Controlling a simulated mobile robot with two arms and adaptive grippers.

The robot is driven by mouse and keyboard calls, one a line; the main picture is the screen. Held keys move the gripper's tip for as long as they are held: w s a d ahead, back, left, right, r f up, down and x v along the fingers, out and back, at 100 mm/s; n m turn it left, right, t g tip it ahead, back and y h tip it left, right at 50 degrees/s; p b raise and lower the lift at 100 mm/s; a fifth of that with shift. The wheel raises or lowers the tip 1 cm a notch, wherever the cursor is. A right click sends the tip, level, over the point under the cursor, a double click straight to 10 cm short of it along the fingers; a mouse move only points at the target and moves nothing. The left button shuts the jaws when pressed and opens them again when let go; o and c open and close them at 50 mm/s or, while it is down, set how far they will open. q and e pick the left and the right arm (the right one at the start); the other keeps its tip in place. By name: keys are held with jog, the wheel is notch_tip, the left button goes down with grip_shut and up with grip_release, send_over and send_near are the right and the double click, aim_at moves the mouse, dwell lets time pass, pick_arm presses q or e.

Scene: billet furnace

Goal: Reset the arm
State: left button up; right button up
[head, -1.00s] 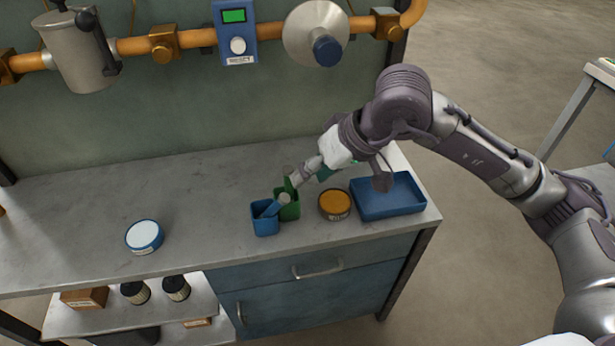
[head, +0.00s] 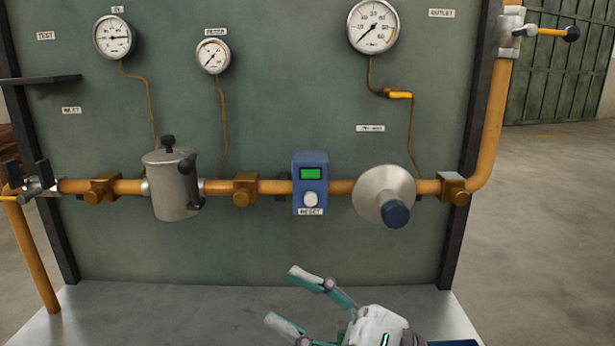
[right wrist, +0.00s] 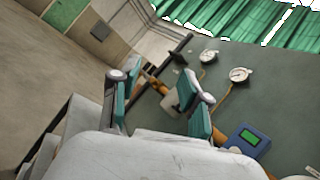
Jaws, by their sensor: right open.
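My right gripper (head: 283,296) shows at the bottom of the head view, above the worktop and in front of the panel. Its two teal-lined fingers are spread apart and point left, with nothing between them. In the right wrist view the same open fingers (right wrist: 155,88) frame part of the panel and pipe, and the gap between them is empty. My left gripper is in neither view.
The grey-green panel (head: 260,250) carries an orange pipe (head: 125,187), a metal canister (head: 174,190), a blue RESET box (head: 310,172) with a green screen, a cone-shaped regulator (head: 383,190) and several gauges. The worktop (head: 180,315) is clear at left. A blue tray (head: 455,343) edge shows.

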jog(key=w+d+f+m+t+h, duration=0.2)
jog(key=w+d+m+t+h, duration=0.35)
jog(key=m, duration=0.95)
jog(key=w+d+f+m+t+h, duration=0.25)
jog(key=d+m+t+h, duration=0.6)
jog(key=m, duration=0.65)
jog(key=s+d+f+m+g+h, duration=0.1)
jog(key=d+f+m+g+h, duration=0.15)
jog(key=f+m+h, duration=0.4)
jog(key=d+f+m+g+h, duration=0.1)
jog(key=d+f+m+h, duration=0.25)
jog(key=f+m, duration=0.6)
jog(key=s+d+f+m+g+y, duration=0.2)
jog(key=s+f+m+g, duration=0.9)
jog(key=s+f, duration=1)
notch_tip(320, 180, down, 20)
jog(key=n+g+p, duration=0.2)
jog(key=g, duration=0.1)
jog(key=s+d+f+p, duration=0.2)
jog(key=s+f, duration=1.4)
jog(key=s, duration=0.1)
jog(key=shift+d+g+p, duration=0.2)
jog(key=shift+g+p, duration=0.2)
jog(key=shift+g, duration=0.05)
